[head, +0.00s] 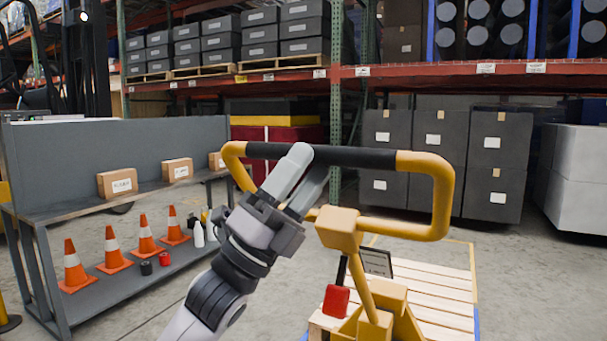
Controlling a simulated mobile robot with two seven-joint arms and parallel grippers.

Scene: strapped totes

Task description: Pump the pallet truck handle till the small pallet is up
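The pallet truck handle (427,228) is a yellow loop with a black grip (358,157) along its top bar, in the middle of the head view. Its yellow stem runs down to the truck body (382,313). The small wooden pallet (433,297) lies low behind the truck, partly hidden by it; its height off the floor is hard to tell. My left gripper (308,165) is at the left part of the black grip, one finger in front of the bar and the other passing behind it, seemingly closed on it. My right gripper is not in view.
A grey bench (95,209) at left holds small cartons, with orange cones (146,234) and bottles on its lower shelf. Dark stacked totes (500,160) and pale boxes (575,180) stand behind at right, under racking (480,70). Floor right of the pallet is clear.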

